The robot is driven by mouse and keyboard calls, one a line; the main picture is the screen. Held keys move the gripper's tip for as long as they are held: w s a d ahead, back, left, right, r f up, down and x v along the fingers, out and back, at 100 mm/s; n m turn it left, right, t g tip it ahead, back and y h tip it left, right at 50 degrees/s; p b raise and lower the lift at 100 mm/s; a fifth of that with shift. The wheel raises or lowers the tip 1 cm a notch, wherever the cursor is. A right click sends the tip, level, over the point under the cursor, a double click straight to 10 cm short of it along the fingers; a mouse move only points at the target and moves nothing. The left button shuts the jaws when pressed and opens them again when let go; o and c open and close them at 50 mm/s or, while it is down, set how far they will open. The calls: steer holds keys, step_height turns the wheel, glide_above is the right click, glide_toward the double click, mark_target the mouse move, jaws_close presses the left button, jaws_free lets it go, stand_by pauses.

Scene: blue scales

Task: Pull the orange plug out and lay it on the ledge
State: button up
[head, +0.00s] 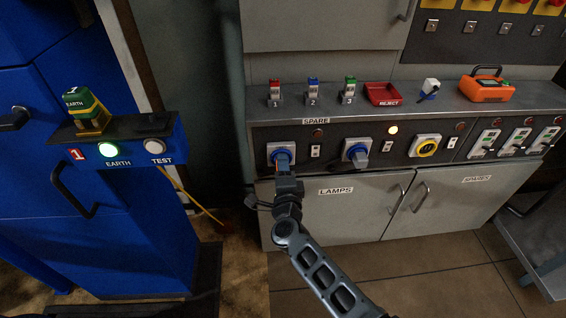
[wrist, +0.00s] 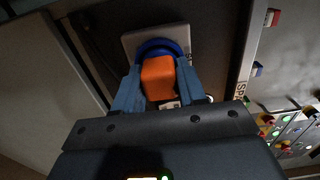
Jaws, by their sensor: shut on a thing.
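The orange plug (wrist: 158,75) is between the two blue fingers of my gripper (wrist: 160,84) in the wrist view. The gripper is shut on it. The plug sits at the blue ring of the left socket (wrist: 128,40); whether it is fully seated cannot be told. In the head view my gripper (head: 283,160) reaches this socket (head: 272,149) on the console front and hides most of the plug. The grey ledge (head: 330,99) runs above the sockets.
On the ledge stand red, blue and green numbered blocks (head: 313,90), a red reject tray (head: 382,94), a white-and-blue piece (head: 429,89) and an orange case (head: 487,87). A blue cabinet (head: 90,220) stands left.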

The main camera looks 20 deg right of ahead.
jaws_close()
steer(key=p+v, duration=0.2)
steer(key=v, duration=0.4)
stand_by(1.0)
steer(key=shift+s, duration=0.1)
stand_by(0.5)
steer(key=s+d+n+y+p, duration=0.1)
steer(key=s+n+y+p, duration=0.2)
steer(key=s, duration=0.9)
steer(key=shift+s+d+r+n+t+y+p, duration=0.2)
steer(key=shift+s+r+n+t+y+p, duration=0.15)
steer(key=shift+y, duration=0.95)
steer(key=shift+w, duration=0.1)
